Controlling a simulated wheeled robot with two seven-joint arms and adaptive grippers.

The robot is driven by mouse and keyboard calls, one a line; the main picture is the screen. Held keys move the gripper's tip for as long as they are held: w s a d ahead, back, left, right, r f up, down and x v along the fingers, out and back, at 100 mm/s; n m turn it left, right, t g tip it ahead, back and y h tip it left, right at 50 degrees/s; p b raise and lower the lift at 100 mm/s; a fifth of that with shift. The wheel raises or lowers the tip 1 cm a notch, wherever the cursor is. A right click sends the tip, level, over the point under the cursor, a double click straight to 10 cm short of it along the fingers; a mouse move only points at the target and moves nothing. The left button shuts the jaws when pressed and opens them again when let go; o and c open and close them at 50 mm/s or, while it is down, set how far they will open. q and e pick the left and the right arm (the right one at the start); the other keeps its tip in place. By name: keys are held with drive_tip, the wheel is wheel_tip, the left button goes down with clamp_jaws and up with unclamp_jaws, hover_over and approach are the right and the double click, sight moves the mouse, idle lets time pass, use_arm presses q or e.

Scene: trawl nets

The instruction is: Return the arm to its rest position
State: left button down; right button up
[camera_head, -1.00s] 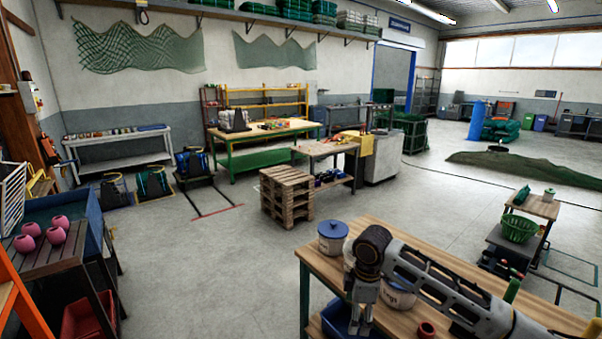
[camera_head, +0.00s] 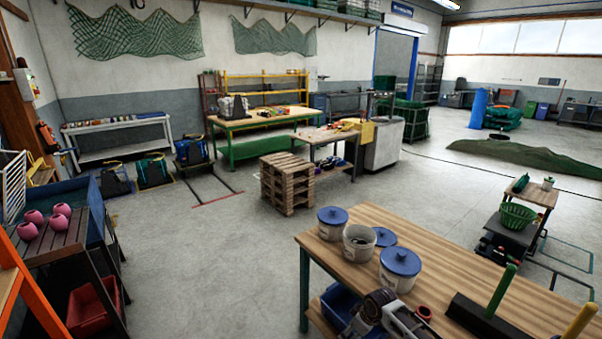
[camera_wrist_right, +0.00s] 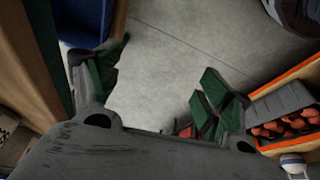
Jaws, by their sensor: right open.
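My right arm (camera_head: 385,313) shows only in part at the bottom edge of the head view, low beside the near edge of the wooden table. My left arm and gripper are not in view.
A blue bin (camera_head: 340,305) sits below. In the wrist view, a blue bin (camera_wrist_right: 85,22) and orange-edged crate (camera_wrist_right: 285,85) flank the floor.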

drive_tip(key=s+d+f+m+h, duration=0.15)
drive_tip(key=s+d+f, duration=0.25)
drive_tip(key=s+f, duration=0.7)
drive_tip(key=s+d+f+m, duration=0.3)
drive_tip(key=s+f, duration=0.4)
drive_tip(key=f, duration=0.8)
drive_tip(key=s+f, duration=0.4)
drive_tip(key=s, duration=0.8)
drive_tip(key=s+d+f+m+g, duration=0.1)
drive_tip(key=s+f, duration=0.4)
drive_tip(key=s, duration=0.7)
drive_tip(key=s+f+m+g, duration=0.1)
drive_tip(key=s+f, duration=0.3)
drive_tip(key=s, duration=0.8)
drive_tip(key=shift+s+d+f+h, duration=0.15)
drive_tip(key=shift+f+h, duration=0.05)
drive_tip(key=shift+h, duration=0.25)
